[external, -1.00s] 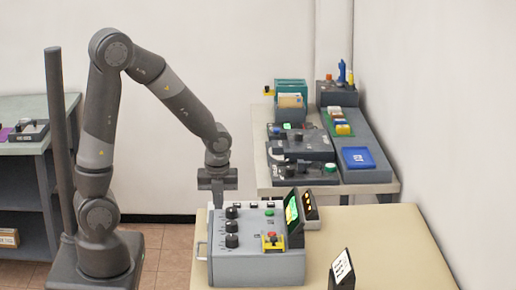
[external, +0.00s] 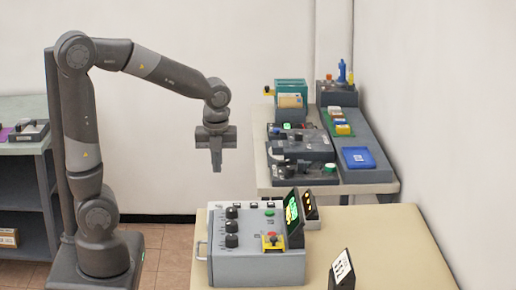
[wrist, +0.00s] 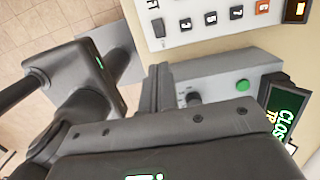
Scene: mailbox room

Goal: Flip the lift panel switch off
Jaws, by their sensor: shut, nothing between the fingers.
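A pale panel with a row of numbered buttons (wrist: 211,18) lies at the top of the wrist view. A dark rocker switch (wrist: 163,31) sits at its left end; I cannot tell which way it is set. In the external view this panel is mostly hidden behind the grey control box (external: 255,270), with only small buttons (external: 254,205) showing. My gripper (external: 216,171) is shut and empty, pointing down in the air above the panel's left end, clear of it. Its fingers (wrist: 156,90) show edge-on in the wrist view.
A small orange display (wrist: 297,9) stands behind. A numbered sign (external: 342,268) stands on the table. The table's right side is mostly clear.

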